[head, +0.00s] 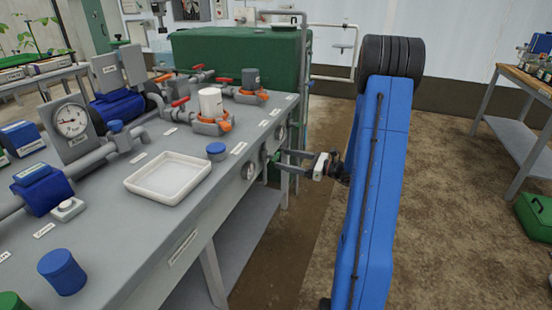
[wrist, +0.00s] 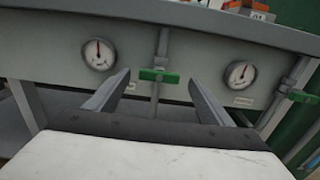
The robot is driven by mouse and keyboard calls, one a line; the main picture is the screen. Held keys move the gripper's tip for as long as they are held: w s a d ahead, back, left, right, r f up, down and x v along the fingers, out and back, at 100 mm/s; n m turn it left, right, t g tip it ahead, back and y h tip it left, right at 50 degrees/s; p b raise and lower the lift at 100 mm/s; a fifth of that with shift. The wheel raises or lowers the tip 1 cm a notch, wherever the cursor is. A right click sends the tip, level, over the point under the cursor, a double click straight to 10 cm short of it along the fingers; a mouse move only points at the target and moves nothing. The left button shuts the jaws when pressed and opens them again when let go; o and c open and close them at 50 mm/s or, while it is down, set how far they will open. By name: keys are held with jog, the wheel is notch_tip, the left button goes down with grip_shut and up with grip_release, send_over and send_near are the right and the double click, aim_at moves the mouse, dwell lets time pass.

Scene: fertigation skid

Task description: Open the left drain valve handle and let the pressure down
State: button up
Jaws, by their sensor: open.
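The left drain valve handle (wrist: 158,75) is a short green bar on a grey vertical pipe at the bench front, between two gauges in the wrist view. It lies crosswise to the pipe. A second green handle (wrist: 301,96) sits on another pipe at the right edge. My gripper (wrist: 160,82) is open and empty, its two grey fingers pointing at the left handle, one on each side of it in the picture. Whether the fingers reach it, I cannot tell. In the head view my gripper (head: 287,164) is at the bench front, partly hiding the handles.
Two round gauges, left (wrist: 98,53) and right (wrist: 240,74), sit on the bench's front panel. The bench top (head: 120,222) holds a white tray (head: 168,177), pipes and valves. A green tank (head: 240,58) stands behind.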

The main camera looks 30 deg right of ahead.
aim_at(278, 158)
jog(key=shift+x, duration=2.55)
jog(key=c, duration=1)
jog(key=shift+c, duration=0.2)
